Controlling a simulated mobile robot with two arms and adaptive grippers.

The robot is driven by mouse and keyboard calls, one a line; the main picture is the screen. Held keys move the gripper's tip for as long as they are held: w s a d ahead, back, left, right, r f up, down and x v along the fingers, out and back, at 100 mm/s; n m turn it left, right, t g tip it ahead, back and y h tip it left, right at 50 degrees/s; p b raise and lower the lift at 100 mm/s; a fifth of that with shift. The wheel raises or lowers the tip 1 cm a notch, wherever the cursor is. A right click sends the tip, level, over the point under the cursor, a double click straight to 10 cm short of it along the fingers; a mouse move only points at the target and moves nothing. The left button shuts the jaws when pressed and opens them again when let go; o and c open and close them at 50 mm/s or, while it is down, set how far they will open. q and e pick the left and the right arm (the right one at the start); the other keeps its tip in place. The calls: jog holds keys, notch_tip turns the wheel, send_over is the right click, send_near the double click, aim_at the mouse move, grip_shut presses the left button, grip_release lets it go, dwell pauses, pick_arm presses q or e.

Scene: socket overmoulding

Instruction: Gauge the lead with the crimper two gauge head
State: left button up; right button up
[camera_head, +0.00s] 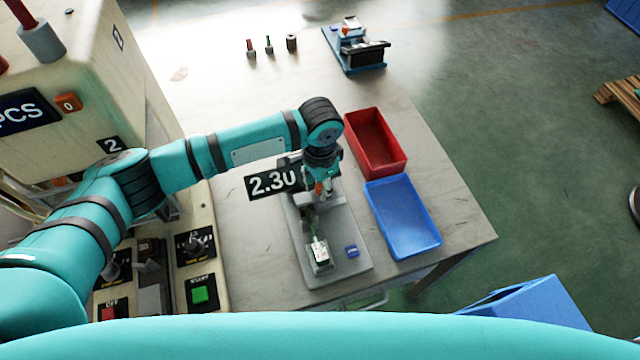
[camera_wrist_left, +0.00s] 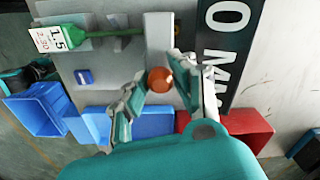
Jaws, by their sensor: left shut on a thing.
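The gauge head is a grey fixture (camera_head: 345,272) on the table with an upright block and a black 2.30 sign (camera_head: 270,182). My left gripper (camera_head: 322,188) is over this fixture, pointing down. In the left wrist view my left gripper (camera_wrist_left: 158,76) has its fingers around an orange-brown round knob (camera_wrist_left: 160,80) in front of the grey block (camera_wrist_left: 158,30), shut on it. The green lead (camera_wrist_left: 100,33) runs to the block, and its far end is hidden behind it. Its white label (camera_head: 319,254) reads 1.5 and 2.30. My right gripper is not in view.
A red bin (camera_head: 374,142) and a blue tray (camera_head: 402,216) stand right of the fixture. A small blue block (camera_head: 351,251) sits on the fixture plate. A panel with a green START button (camera_head: 200,295) is at left. A blue-based device (camera_head: 352,62) stands at the back.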

pick_arm(q)
grip_shut()
jog(key=d, duration=0.2)
jog(key=w+d, duration=0.1)
jog(key=d, duration=0.1)
jog(key=shift+w+d+r+b, duration=0.1)
jog(key=shift+w+d+b, duration=0.1)
jog(key=shift+b, duration=0.15)
jog(key=o, duration=0.5)
grip_release()
jog(key=o, duration=0.4)
jog(key=shift+d, duration=0.15)
